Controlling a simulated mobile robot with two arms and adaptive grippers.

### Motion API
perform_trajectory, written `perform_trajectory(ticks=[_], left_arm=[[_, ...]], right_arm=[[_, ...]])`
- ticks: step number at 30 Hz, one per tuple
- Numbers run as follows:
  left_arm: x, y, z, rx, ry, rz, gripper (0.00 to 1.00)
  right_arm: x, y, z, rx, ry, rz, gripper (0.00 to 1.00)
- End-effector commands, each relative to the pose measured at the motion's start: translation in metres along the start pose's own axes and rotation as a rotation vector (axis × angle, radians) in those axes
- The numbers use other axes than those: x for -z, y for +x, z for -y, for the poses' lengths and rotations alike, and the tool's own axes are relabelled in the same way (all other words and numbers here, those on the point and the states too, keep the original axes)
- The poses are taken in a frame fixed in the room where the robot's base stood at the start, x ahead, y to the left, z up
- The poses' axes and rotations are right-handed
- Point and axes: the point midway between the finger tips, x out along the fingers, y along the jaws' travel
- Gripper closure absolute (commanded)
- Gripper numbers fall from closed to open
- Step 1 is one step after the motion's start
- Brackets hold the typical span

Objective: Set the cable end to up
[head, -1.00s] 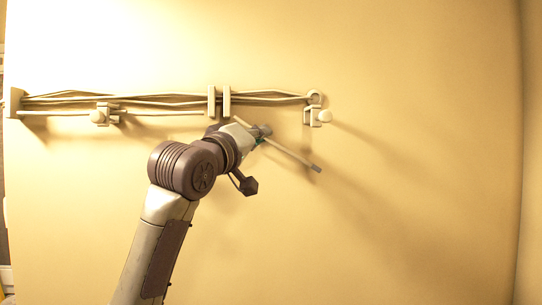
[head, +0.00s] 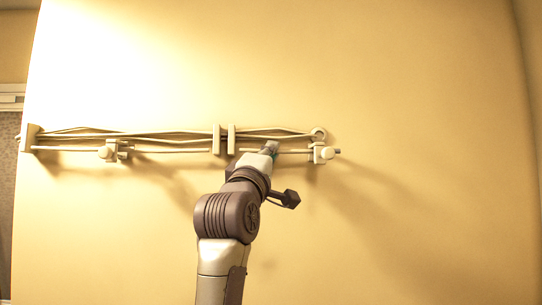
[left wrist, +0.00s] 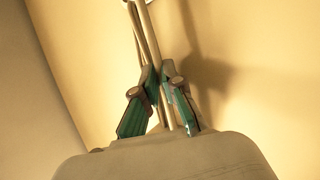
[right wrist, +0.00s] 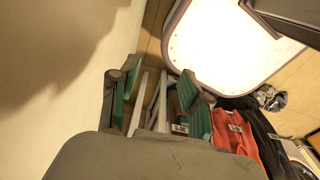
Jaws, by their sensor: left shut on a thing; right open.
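The cable end is a pale rod with a grey tip (head: 337,152), lying about level along the wall in the head view. Its tip shows just right of the right-hand clip (head: 322,153); whether it sits in the clip or only in front of or behind it, I cannot tell. My left gripper (head: 270,149) is shut on the cable left of that clip. In the left wrist view the cable (left wrist: 143,30) runs between the left gripper's fingers (left wrist: 163,90). My right gripper (right wrist: 158,90) is open and empty, away from the cable.
Several cables (head: 170,135) run along the wall from a left bracket (head: 29,138) through a middle holder (head: 217,140). Another clip (head: 110,151) holds a rod at left. The wall below is clear. Red cloth (right wrist: 235,132) and dark cloth lie near my right gripper.

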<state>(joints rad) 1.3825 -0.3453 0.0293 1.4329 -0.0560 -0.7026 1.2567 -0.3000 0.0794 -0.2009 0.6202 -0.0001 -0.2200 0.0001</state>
Motion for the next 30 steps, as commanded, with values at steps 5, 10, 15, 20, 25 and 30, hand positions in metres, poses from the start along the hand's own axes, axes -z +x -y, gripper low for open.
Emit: perform_trajectory(ticks=[5, 10, 15, 20, 25, 30], left_arm=[[0.0013, 0.0002, -0.0013, -0.004, -0.005, -0.005, 1.00], [0.0015, 0.0001, -0.0020, -0.006, -0.005, -0.006, 1.00], [0.0015, 0.0001, -0.0024, -0.006, -0.005, -0.005, 0.81], [0.0011, 0.0001, -0.0018, -0.005, -0.004, -0.004, 0.81], [0.0009, 0.0001, -0.0014, -0.004, -0.004, -0.004, 0.81], [0.0010, -0.0007, 0.0002, 0.001, 0.012, 0.005, 0.81]], right_arm=[[-0.0005, -0.0002, -0.0020, -0.002, -0.001, 0.001, 0.53], [-0.0005, -0.0003, -0.0021, -0.003, -0.001, 0.001, 0.53], [-0.0005, -0.0003, -0.0021, -0.003, -0.001, 0.001, 0.53], [-0.0005, -0.0003, -0.0021, -0.003, 0.000, 0.001, 0.53], [-0.0004, -0.0001, -0.0018, -0.002, 0.001, 0.001, 0.53], [-0.0003, 0.0006, -0.0011, -0.001, 0.001, 0.000, 0.53]])
